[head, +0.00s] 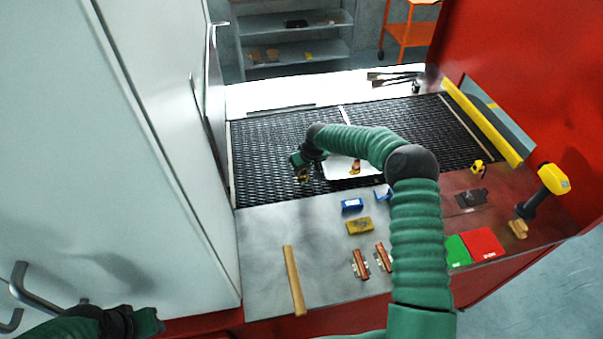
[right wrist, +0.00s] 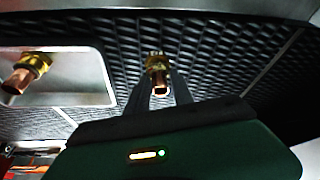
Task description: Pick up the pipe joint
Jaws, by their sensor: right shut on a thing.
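My right gripper (head: 302,168) is above the black mesh belt (head: 265,135). It is shut on a brass-and-copper pipe joint (head: 303,177). In the right wrist view, this pipe joint (right wrist: 157,72) sits between the two dark fingers (right wrist: 160,92), with the mesh belt behind it. A second, similar pipe joint (head: 355,167) is on a white tray (head: 338,171), partly hidden by my right arm; it also shows in the right wrist view (right wrist: 25,70). My left gripper (head: 148,322) is at the bottom left, beside the pale cabinet; its fingers cannot be made out clearly.
The metal counter (head: 262,238) holds a wooden bar (head: 293,280), a blue box (head: 352,204), a yellow box (head: 359,226), copper-coloured parts (head: 360,264), a red-and-green pad (head: 480,245) and a yellow-headed tool (head: 552,180). A pale cabinet (head: 110,180) bounds the left.

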